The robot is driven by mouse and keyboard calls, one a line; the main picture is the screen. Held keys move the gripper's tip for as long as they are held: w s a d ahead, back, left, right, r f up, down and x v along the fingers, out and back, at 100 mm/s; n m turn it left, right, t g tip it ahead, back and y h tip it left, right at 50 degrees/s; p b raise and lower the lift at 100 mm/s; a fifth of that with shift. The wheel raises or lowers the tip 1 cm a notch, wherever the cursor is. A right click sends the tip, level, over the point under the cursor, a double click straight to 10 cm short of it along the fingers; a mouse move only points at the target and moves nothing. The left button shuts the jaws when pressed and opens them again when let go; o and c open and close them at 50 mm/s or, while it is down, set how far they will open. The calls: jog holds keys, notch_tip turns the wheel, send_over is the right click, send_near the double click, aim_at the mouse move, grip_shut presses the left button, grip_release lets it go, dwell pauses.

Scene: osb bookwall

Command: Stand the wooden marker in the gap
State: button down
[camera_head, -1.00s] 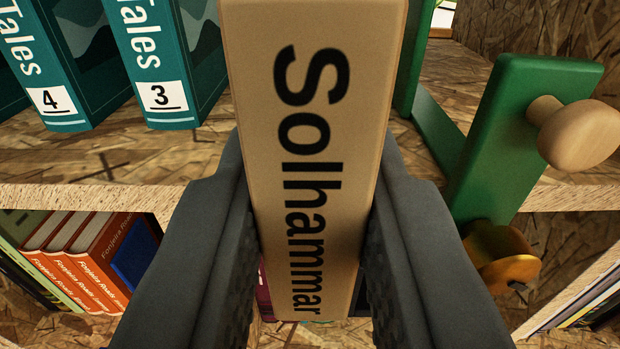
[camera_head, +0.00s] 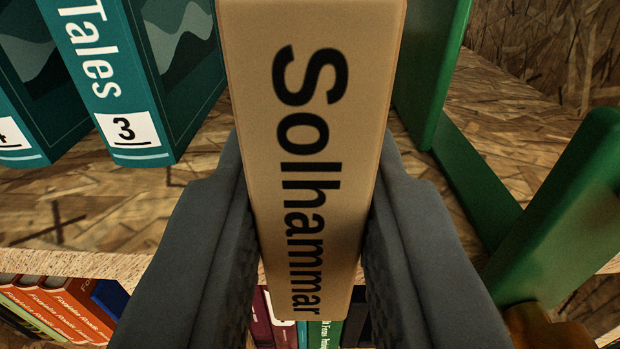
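The wooden marker (camera_head: 305,130), a tan block lettered "Solhammar", is upright in the middle of the view. My gripper (camera_head: 308,260) is shut on its lower part, one dark finger on each side. The marker's lower end hangs in front of the shelf edge in the picture. To its left stands a teal "Tales" volume numbered 3 (camera_head: 115,80). To its right is a green upright panel (camera_head: 430,70). The marker hides most of the space between the volume and the panel, so I cannot tell how deep it reaches there.
A green clamp-like piece (camera_head: 560,220) sits at the right, close to my gripper's right finger. Another teal volume (camera_head: 30,80) stands at the far left. The OSB shelf board (camera_head: 110,215) is bare in front of the volumes. Red and other books (camera_head: 60,305) stand on the shelf below.

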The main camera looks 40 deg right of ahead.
jog(key=shift+x, duration=3.6)
jog(key=shift+f, duration=0.2)
jog(key=c, duration=1.2)
grip_release()
jog(key=shift+o, duration=0.2)
jog(key=v, duration=1.7)
jog(key=shift+s, duration=0.2)
